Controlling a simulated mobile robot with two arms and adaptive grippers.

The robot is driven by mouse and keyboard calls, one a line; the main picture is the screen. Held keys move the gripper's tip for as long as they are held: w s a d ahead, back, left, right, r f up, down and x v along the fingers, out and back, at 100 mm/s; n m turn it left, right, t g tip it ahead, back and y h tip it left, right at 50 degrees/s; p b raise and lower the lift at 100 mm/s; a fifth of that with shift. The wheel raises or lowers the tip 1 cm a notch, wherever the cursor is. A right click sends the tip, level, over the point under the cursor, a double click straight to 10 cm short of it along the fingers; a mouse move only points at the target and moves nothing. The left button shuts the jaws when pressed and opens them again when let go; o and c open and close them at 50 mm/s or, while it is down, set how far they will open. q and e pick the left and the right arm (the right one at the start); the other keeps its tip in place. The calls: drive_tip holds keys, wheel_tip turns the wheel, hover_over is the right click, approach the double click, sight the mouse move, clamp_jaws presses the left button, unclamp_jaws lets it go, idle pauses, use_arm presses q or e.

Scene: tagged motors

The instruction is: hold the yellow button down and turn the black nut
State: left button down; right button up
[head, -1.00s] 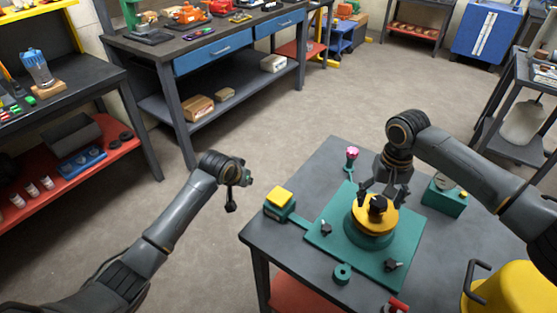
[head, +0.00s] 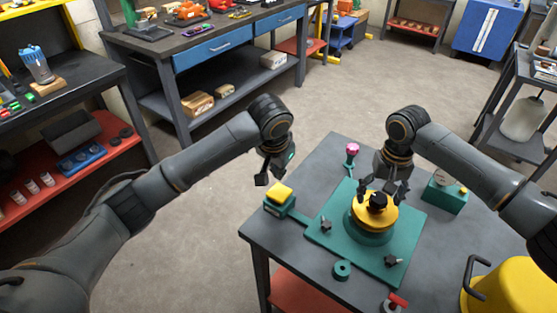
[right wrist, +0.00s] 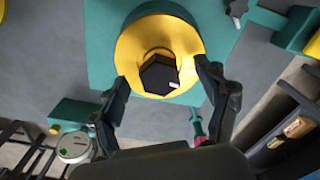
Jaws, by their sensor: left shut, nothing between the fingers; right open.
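The yellow button (head: 280,193) tops a green box at the left corner of the grey table. My left gripper (head: 261,181) is shut and empty, just above and left of the button; I see no contact. The black nut (head: 378,199) sits on the yellow disc (head: 358,217) of the green base. My right gripper (head: 381,191) is open above the disc. In the right wrist view its fingers (right wrist: 167,85) stand apart on both sides below the hexagonal nut (right wrist: 159,75), which has a white mark.
A green plate (head: 320,240) carries the base and black knobs (head: 326,224). A pink knob (head: 352,150), a green box with a dial (head: 445,194), a green ring (head: 342,270) and a red-handled part (head: 397,300) are around it. A yellow bin (head: 515,290) stands at right.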

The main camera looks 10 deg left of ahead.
sight(279, 193)
use_arm(q)
drive_tip(key=shift+f, duration=0.65)
drive_tip(key=shift+f, duration=3.15)
use_arm(e)
drive_tip(key=shift+c, duration=0.3)
drive_tip(key=c, duration=1.2)
drive_tip(key=m, duration=1.1)
drive_tip(key=shift+m, duration=0.3)
use_arm(q)
drive_tip(key=shift+a, duration=0.1)
use_arm(e)
drive_tip(key=m, duration=0.3)
drive_tip(key=shift+w+r, duration=0.1)
